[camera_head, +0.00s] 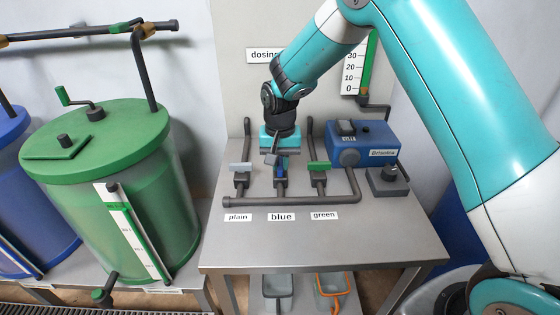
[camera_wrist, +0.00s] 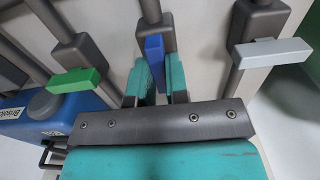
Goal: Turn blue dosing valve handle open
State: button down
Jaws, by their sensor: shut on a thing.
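The blue valve handle (camera_head: 281,173) is at the middle valve of the manifold, above the "blue" label (camera_head: 281,217). In the wrist view the blue handle (camera_wrist: 154,58) stands between the two teal fingers, in line with the pipe. My gripper (camera_head: 279,160) is over this valve and shut on the handle; it also shows in the wrist view (camera_wrist: 158,80). Part of the handle is hidden by the fingers. The grey plain valve handle (camera_head: 240,167) and the green valve handle (camera_head: 319,166) lie crosswise to their pipes, on either side.
A blue pump box (camera_head: 365,144) stands on the grey table (camera_head: 310,243) right of the valves, with a grey knob box (camera_head: 388,180) beside it. A large green tank (camera_head: 105,190) is left of the table. The table front is clear.

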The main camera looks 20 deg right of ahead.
aim_at(279, 164)
jog(key=c, duration=1.1)
grip_release()
jog(key=shift+r, duration=0.15)
notch_tip(279, 164, up, 17)
jog(key=shift+a+r+b, duration=0.1)
jog(key=shift+b, duration=0.8)
